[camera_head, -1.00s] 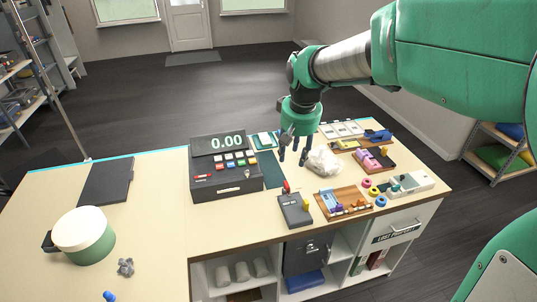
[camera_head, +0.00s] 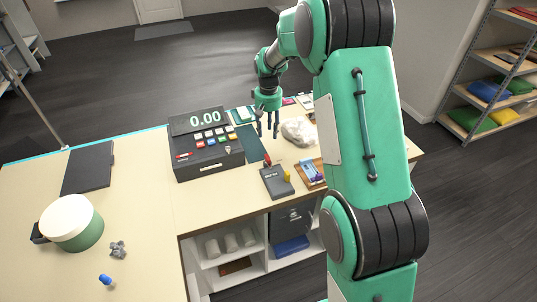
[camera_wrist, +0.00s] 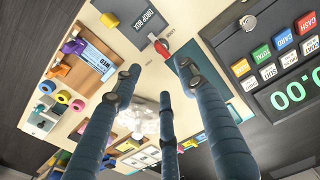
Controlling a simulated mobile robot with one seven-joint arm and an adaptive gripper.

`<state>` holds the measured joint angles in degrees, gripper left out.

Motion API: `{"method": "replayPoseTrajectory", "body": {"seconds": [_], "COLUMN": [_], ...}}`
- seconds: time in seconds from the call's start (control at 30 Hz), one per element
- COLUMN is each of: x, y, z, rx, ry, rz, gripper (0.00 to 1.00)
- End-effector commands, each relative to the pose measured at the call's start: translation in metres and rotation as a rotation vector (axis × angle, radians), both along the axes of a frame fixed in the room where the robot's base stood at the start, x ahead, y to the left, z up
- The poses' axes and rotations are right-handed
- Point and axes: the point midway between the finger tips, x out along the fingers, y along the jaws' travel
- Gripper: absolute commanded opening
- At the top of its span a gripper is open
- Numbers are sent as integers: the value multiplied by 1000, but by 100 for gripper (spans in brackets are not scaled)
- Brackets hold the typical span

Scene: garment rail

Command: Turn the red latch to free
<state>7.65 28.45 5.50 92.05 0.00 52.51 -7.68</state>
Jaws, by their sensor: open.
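A red latch (camera_head: 267,160) with a lever shape stands at the far end of a grey drop box (camera_head: 275,183) on the counter. It also shows in the wrist view (camera_wrist: 163,48), beside the "DROP BOX" lettering, in front of my fingers.
A cash register (camera_head: 208,155) reading 0.00 stands left of the gripper. A crumpled white bag (camera_head: 298,130) lies right of it. A tray of small items (camera_head: 312,172) is right of the box, partly hidden by my arm.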

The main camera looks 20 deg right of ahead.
Motion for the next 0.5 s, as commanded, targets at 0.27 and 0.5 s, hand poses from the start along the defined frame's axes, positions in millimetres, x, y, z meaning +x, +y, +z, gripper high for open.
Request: {"method": "replayPoseTrajectory", "body": {"seconds": [0.27,0.5], "x": [16,17], "y": [-8,-8], "z": [-30,-32], "rx": [3,4], "ry": [25,26], "rz": [0,0], "gripper": [42,42]}}
